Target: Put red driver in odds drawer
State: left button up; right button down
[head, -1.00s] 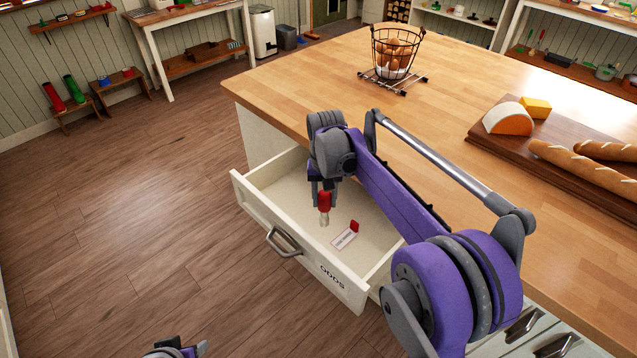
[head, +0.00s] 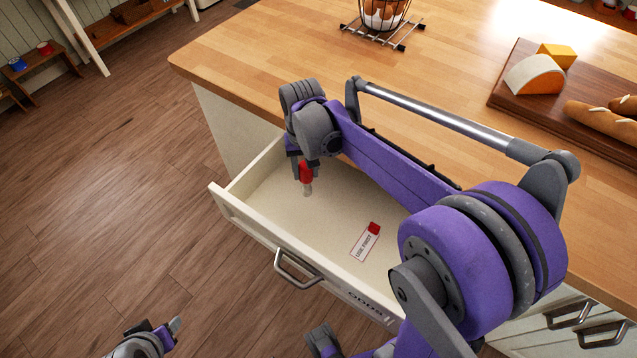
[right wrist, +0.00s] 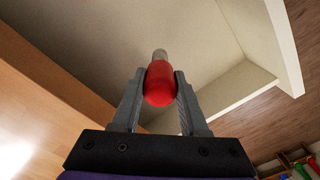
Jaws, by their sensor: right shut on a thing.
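The red driver (head: 306,173) is in my right gripper (head: 303,168), handle up and pale shaft pointing down. The right gripper is shut on its red handle, which also shows between the fingers in the right wrist view (right wrist: 160,84). The driver hangs within the open odds drawer (head: 245,217); I cannot tell whether its tip touches the floor of the drawer.
A white card with a red end (head: 363,246) lies in the drawer. The wooden island top (head: 440,80) is behind, with an egg basket (head: 383,20) and a board (head: 510,90) bearing bread and cheese. The rest of the drawer floor is bare.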

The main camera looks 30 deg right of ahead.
aim_at(306, 182)
jog(key=shift+w+f, duration=0.1)
jog(key=shift+f, duration=2.85)
jog(key=shift+f+b, duration=0.15)
jog(key=shift+b, duration=0.2)
jog(key=shift+c, duration=2.2)
grip_release()
jog(key=shift+r, duration=0.3)
notch_tip(306, 182, up, 12)
jog(key=shift+f+p, duration=0.1)
jog(key=shift+p, duration=0.6)
